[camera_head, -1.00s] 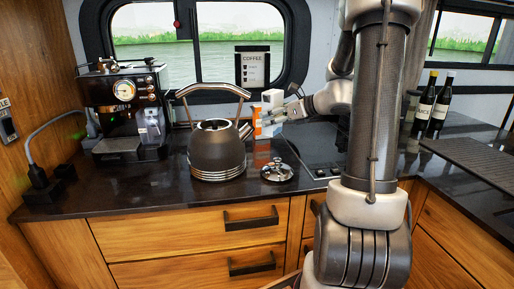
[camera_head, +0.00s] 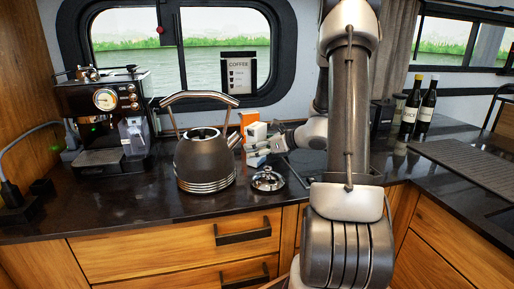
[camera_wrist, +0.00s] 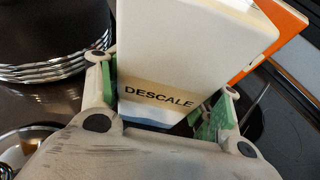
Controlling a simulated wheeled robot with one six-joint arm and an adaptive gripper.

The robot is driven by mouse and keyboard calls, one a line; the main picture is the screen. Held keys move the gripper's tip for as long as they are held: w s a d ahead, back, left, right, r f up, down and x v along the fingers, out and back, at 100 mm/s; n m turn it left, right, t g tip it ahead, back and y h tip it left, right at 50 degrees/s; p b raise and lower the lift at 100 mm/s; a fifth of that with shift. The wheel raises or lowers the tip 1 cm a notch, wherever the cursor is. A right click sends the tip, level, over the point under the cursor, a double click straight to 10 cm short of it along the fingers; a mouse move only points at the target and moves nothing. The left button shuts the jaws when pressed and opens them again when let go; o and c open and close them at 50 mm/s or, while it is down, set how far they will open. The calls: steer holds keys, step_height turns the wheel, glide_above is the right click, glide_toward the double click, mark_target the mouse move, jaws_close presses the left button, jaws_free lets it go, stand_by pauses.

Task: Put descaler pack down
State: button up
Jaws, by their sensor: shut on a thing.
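The descaler pack (camera_head: 256,132) is a white box with a tan band lettered "DESCALE"; it fills the middle of the wrist view (camera_wrist: 185,45). My gripper (camera_head: 262,149) is shut on it, with a green finger pad on either side in the wrist view (camera_wrist: 165,98). The pack is low over the dark counter (camera_head: 120,200), right of the kettle. I cannot tell whether its bottom touches the counter. An orange and white box (camera_head: 247,119) stands close behind it; the wrist view shows its orange side (camera_wrist: 285,30).
A dark kettle (camera_head: 204,162) stands just left of the pack, and a metal lid (camera_head: 267,181) lies in front. A coffee machine (camera_head: 105,115) is at the left. Two bottles (camera_head: 425,108) stand at the right. The counter front left of the kettle is clear.

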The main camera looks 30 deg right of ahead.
steer(key=shift+f, duration=0.15)
steer(key=o, duration=1)
steer(key=shift+o, duration=0.2)
